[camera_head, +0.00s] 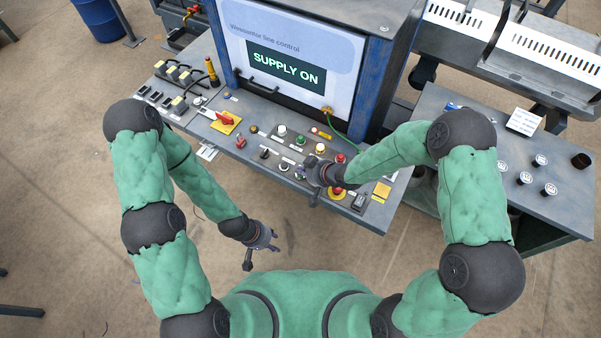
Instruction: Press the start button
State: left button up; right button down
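The grey control panel (245,150) carries several buttons, and their labels are too small to read, so I cannot tell which one is marked start. A green button (300,140) sits in the upper row, between a white button (282,130) and another pale button (320,148). A red button (340,157) is at that row's right end. My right gripper (307,184) is at the panel's lower button row, over its right part; it hides what lies under it, and its finger opening is unclear. My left gripper (260,254) is open and empty, in front of the panel, touching nothing.
The screen (286,68) above the panel reads "SUPPLY ON". A red rotary switch (226,119) on a yellow plate is at the left. A red mushroom button (337,191) is beside my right gripper. A side table (500,195) with several knobs stands right.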

jog(key=shift+f, duration=0.15)
dwell(0.5)
jog(key=shift+r+p, duration=0.75)
jog(key=shift+r, duration=0.15)
notch_tip(320, 180, up, 5)
jog(key=p, duration=0.4)
dwell(0.7)
